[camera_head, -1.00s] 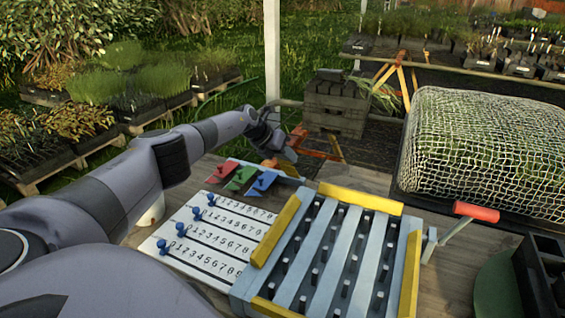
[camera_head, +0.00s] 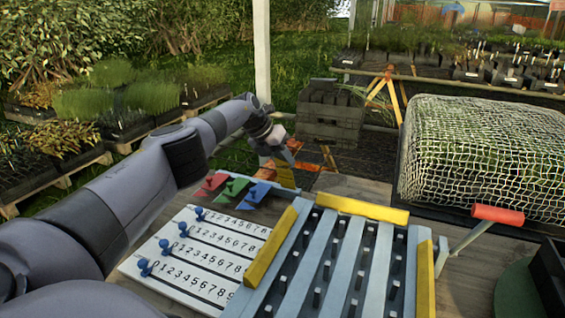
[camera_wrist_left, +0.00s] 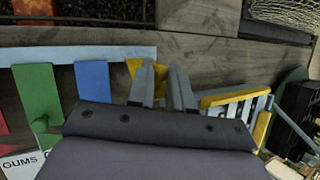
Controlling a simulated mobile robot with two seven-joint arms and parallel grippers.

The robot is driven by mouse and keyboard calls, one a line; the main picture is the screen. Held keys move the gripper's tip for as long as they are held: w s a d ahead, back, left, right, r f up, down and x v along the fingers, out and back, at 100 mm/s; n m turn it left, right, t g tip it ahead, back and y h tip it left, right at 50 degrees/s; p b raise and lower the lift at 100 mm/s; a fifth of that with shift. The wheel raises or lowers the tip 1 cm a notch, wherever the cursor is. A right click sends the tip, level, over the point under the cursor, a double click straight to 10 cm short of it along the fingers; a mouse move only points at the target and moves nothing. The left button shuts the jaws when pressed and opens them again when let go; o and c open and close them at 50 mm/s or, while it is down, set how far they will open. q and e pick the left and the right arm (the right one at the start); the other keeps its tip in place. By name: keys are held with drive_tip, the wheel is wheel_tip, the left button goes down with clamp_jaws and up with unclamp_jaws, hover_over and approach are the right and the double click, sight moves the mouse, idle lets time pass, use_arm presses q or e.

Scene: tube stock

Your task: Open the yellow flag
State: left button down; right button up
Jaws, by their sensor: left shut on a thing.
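The yellow flag (camera_head: 284,174) is at the right end of a row of coloured flags on the table in the camera_head view. My left gripper (camera_head: 291,155) reaches over it from the left and hides part of it. In the camera_wrist_left view my left gripper (camera_wrist_left: 163,82) is shut on the yellow flag (camera_wrist_left: 133,66). Yellow shows beside the left finger and between the fingers. The flag's exact tilt is hard to tell. My right gripper is out of view.
Red (camera_head: 208,184), green (camera_head: 232,188) and blue (camera_head: 256,192) flags stand to the left. A white numbered board (camera_head: 176,262) with blue pegs and a slatted rack (camera_head: 398,215) with yellow edges are nearer. A red-handled lever (camera_head: 497,214) is at right.

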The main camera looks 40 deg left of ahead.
sight(278, 173)
use_arm(q)
drive_tip(key=shift+f, duration=0.1)
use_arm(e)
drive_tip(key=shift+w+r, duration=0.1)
use_arm(q)
drive_tip(key=c, duration=1)
unclamp_jaws()
drive_tip(key=shift+c, duration=0.2)
drive_tip(key=p+v, duration=0.2)
drive_tip(key=shift+a+r+p, duration=0.1)
drive_tip(key=shift+r+p, duration=0.2)
drive_tip(key=shift+s+a+r, duration=0.1)
drive_tip(key=shift+s+r, duration=0.1)
drive_tip(key=shift+r, duration=0.05)
drive_tip(key=v, duration=0.4)
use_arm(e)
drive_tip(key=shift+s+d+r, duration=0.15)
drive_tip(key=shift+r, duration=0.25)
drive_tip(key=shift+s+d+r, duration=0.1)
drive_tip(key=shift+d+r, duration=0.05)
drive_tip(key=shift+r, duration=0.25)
